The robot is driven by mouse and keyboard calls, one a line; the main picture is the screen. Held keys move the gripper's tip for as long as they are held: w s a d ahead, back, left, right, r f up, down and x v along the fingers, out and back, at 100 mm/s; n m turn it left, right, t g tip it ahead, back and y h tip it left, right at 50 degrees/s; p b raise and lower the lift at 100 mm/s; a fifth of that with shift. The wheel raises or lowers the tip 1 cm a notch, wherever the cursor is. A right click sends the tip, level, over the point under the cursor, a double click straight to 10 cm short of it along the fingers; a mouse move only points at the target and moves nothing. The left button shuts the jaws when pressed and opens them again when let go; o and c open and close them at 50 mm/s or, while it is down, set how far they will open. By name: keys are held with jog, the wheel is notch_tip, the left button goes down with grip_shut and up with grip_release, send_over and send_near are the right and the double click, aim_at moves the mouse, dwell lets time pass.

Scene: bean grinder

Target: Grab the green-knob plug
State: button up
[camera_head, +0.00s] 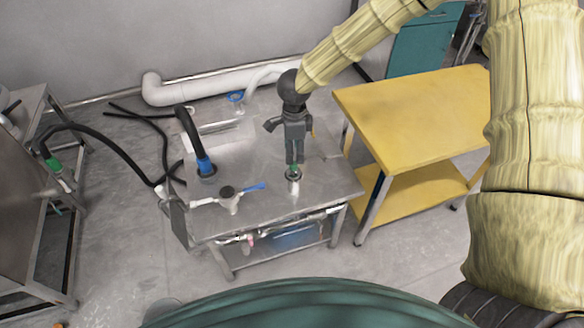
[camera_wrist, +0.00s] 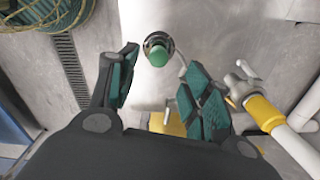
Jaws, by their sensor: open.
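The green-knob plug (camera_head: 293,173) stands upright in a round fitting near the right front of the steel table (camera_head: 265,165). In the wrist view its round green knob (camera_wrist: 157,55) shows from above, with a metal ring around its base. My gripper (camera_head: 294,162) points down just above the plug. In the wrist view my gripper (camera_wrist: 161,60) is open and empty, with its teal-padded fingers on either side of the knob. Clear gaps show between the knob and both fingers in that view. The head view does not clearly show the height between fingertips and knob.
A blue-handled valve (camera_head: 250,188) and a black hose with a blue collar (camera_head: 204,165) stand left of the plug. A yellow two-level table (camera_head: 410,110) stands to the right. In the wrist view, a white pipe with a yellow collar (camera_wrist: 264,113) lies right of my fingers.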

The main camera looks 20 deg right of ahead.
aim_at(294, 165)
notch_tip(294, 165, down, 2)
jog(key=shift+d+f, duration=0.1)
jog(key=shift+d, duration=0.05)
jog(key=shift+s+f+p, duration=0.15)
jog(key=shift+f+p, duration=0.45)
jog(key=shift+f, duration=1.95)
jog(key=shift+a, duration=0.2)
grip_shut()
